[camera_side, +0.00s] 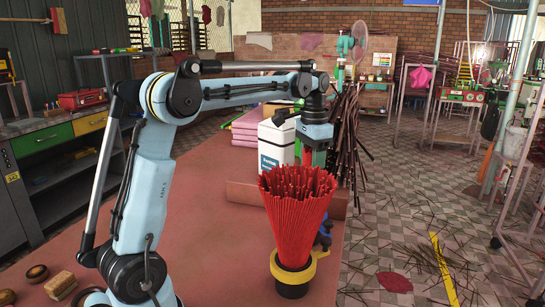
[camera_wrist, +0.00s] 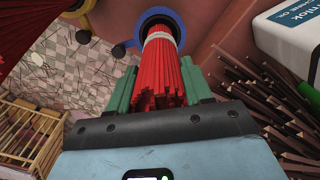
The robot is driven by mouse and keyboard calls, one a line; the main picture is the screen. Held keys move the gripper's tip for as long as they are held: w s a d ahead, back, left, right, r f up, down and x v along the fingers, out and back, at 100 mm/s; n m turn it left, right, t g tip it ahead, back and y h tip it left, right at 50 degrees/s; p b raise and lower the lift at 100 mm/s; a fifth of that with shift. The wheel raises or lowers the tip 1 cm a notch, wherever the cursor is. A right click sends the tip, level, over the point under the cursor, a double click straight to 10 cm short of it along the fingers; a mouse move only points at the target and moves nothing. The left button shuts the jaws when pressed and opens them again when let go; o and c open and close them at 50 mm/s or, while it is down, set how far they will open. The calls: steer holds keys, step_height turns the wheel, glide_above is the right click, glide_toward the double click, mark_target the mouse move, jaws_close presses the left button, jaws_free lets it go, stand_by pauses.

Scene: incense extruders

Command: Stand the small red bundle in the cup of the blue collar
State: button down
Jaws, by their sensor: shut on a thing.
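My gripper (camera_wrist: 160,78) has its green fingers shut on the small red bundle (camera_wrist: 160,62), a tied bunch of red sticks with a white band. In the wrist view the bundle's far end lines up with the dark opening of the blue collar (camera_wrist: 181,22), whose ring shows around it. I cannot tell whether that end is inside the cup or above it. In the side view my gripper (camera_side: 314,150) points down behind a big red bundle (camera_side: 297,205). The blue collar (camera_side: 323,238) shows only partly there, its cup hidden by that bundle.
The big red bundle fans out of a dark cup with a yellow collar (camera_side: 307,272), close to the blue collar. A white container (camera_side: 276,146) and dark sticks (camera_side: 349,130) stand behind.

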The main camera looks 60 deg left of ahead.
steer(key=shift+f, duration=0.2)
steer(key=shift+c, duration=2)
jaws_free()
steer(key=shift+r, duration=6.05)
steer(key=shift+f, duration=0.15)
step_height(320, 180, down, 11)
steer(key=shift+f, duration=0.15)
steer(key=shift+f, duration=0.1)
